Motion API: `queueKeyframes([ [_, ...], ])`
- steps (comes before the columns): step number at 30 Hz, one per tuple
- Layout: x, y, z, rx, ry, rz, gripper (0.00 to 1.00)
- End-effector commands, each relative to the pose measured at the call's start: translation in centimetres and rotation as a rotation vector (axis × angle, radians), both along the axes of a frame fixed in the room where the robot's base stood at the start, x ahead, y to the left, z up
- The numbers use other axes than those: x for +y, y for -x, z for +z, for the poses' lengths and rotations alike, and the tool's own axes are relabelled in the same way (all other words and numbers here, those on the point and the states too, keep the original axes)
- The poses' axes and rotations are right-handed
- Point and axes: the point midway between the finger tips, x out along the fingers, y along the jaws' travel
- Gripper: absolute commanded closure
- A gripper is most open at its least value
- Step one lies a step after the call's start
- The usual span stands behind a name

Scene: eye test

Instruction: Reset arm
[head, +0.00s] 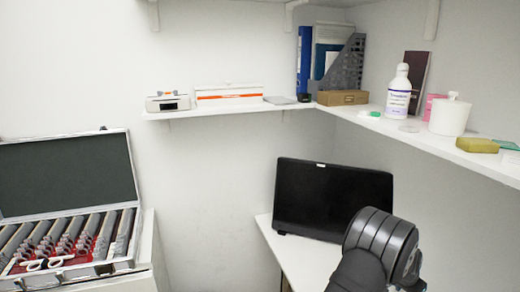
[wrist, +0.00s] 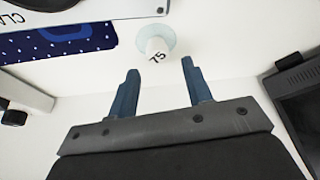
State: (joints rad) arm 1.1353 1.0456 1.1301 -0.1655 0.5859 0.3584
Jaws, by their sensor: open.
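My gripper (wrist: 160,66) shows in the wrist view with its two blue fingers apart and nothing between them. Just beyond the fingertips is a small white round piece marked "75" (wrist: 158,48), with a pale greenish disc around or behind it. I cannot tell how far it is from the fingers. In the head view a dark rounded link of my arm shows at the lower right, and my gripper is out of sight there.
A black screen (head: 332,198) stands on a white table (head: 305,258) beside my arm. An open lens case (head: 68,170) is at left. Wall shelves (head: 240,108) hold a bottle (head: 398,92), white jar (head: 449,117) and binders. A dotted blue cloth (wrist: 60,40) lies upper left in the wrist view.

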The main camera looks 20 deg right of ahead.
Motion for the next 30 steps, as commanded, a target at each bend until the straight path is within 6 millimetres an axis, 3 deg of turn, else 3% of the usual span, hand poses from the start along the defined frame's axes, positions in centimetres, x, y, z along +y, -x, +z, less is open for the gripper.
queueKeyframes([
  [11, 0.0, 0.0, -0.1, 0.0, -0.001, 0.0, 0.54],
  [17, 0.1, 0.0, -2.3, 0.001, -0.003, 0.001, 0.54],
  [30, 2.7, 0.5, 4.8, -0.001, 0.002, 0.001, 0.54],
])
